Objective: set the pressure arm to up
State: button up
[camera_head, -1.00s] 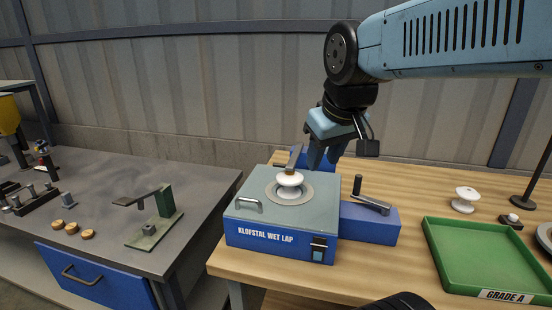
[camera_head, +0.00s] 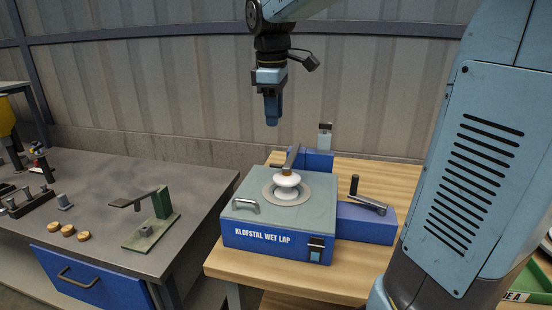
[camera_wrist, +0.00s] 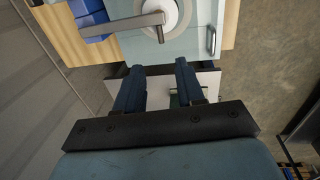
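The blue wet lap (camera_head: 270,240) stands on the wooden bench with a pale grey-green top. A white insulator (camera_head: 287,180) sits on its round plate. The pressure arm (camera_head: 292,157), a grey bar, reaches from the back over the insulator; its brownish end is at the insulator's top, and contact is not clear. In the wrist view the bar (camera_wrist: 125,25) crosses to the insulator (camera_wrist: 180,10). My gripper (camera_head: 272,119) hangs in the air above and behind the lap, apart from the bar. In the wrist view its two fingers (camera_wrist: 159,68) are spread and empty.
A blue side box (camera_head: 366,224) with a crank (camera_head: 368,202) stands right of the lap. A blue block with a grey upright (camera_head: 324,137) is behind it. The grey table (camera_head: 100,190) at left holds a green lever fixture (camera_head: 158,215). My arm hides the right side.

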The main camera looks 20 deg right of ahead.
aim_at(276, 165)
jog(key=f, duration=0.4)
jog(key=w+f, duration=0.1)
jog(key=f, duration=0.8)
jog(key=shift+w+d, duration=0.2)
jog(key=shift+d, duration=0.2)
grip_shut()
